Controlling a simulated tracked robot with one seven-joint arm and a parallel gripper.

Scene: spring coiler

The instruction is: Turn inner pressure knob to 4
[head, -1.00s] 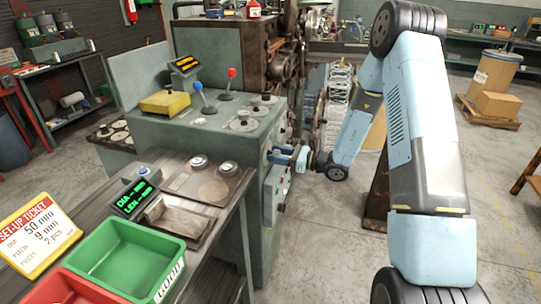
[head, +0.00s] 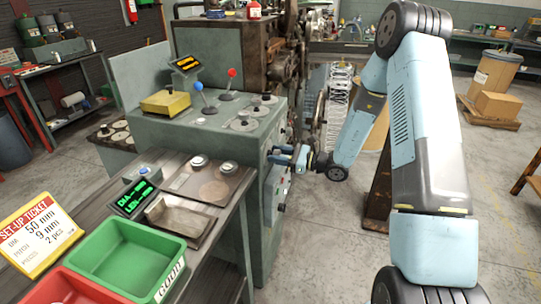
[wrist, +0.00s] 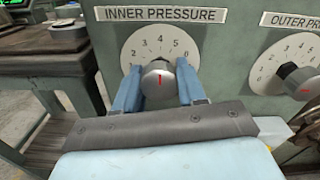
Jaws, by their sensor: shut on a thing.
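The inner pressure knob (wrist: 158,84) is a grey round knob with a red pointer mark, on a white dial under the INNER PRESSURE label (wrist: 160,15). The red mark points about straight up, roughly toward the 4 on the dial (wrist: 160,48). My gripper (wrist: 160,80) is shut on the knob, with one blue finger on each side of it. In the head view my gripper (head: 283,155) is at the front panel of the green machine (head: 263,205), and the knob cannot be made out there.
The outer pressure knob (wrist: 301,80) and its dial are close to the right of my gripper. A workbench (head: 240,205) with a green bin (head: 125,232) and the set-up ticket (head: 40,232) stands at the left. Open floor lies to the right.

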